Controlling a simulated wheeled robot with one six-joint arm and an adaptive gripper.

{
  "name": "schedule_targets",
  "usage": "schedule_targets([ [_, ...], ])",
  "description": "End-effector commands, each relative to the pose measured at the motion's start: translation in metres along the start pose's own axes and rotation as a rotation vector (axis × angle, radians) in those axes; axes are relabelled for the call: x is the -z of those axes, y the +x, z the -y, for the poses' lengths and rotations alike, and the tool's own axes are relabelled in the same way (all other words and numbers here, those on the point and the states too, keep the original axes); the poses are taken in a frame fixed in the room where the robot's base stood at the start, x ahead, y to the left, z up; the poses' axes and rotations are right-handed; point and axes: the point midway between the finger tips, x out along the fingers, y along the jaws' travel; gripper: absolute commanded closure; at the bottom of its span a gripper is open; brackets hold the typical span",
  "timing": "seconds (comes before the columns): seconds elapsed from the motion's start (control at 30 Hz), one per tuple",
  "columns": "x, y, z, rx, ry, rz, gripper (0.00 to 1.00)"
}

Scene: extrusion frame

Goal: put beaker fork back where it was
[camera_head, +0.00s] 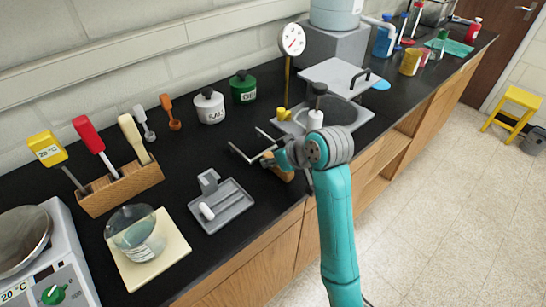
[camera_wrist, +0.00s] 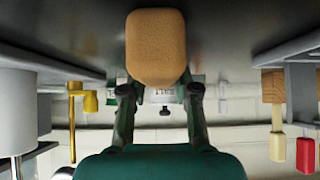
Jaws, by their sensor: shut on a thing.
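The beaker fork (camera_head: 243,154) has two metal prongs and a brown wooden handle. In the head view its prongs point left over the black counter. My gripper (camera_head: 281,160) is shut on the handle near the counter's front edge. In the wrist view the handle's rounded end (camera_wrist: 155,48) fills the top middle, between my gripper's fingers (camera_wrist: 160,95). The wrist view does not show the prongs. I cannot tell whether the fork touches the counter. My arm and wrist hide part of the area to the right of the handle.
A grey tray (camera_head: 236,211) lies left of the fork, with a glass beaker (camera_head: 137,233) on a cream pad (camera_head: 176,246) beyond. A wooden block (camera_head: 121,188) holds several tools. Black counter is clear behind the tray.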

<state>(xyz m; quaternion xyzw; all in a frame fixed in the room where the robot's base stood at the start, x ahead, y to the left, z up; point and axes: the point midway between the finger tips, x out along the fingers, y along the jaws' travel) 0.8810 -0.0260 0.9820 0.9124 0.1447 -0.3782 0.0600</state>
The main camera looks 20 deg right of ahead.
Motion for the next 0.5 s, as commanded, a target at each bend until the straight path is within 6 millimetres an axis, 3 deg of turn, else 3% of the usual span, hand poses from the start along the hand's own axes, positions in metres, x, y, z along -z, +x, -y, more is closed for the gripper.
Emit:
schedule_targets([
  [0.03, -0.0007, 0.0007, 0.0000, 0.000, 0.000, 0.000, 1.00],
  [0.07, -0.0003, 0.0004, 0.0000, 0.000, 0.000, 0.000, 0.62],
  [0.17, -0.0002, 0.0003, -0.0001, 0.000, 0.000, -0.001, 0.40],
  [0.5, 0.0001, -0.0026, -0.0003, -0.001, 0.000, -0.001, 0.40],
])
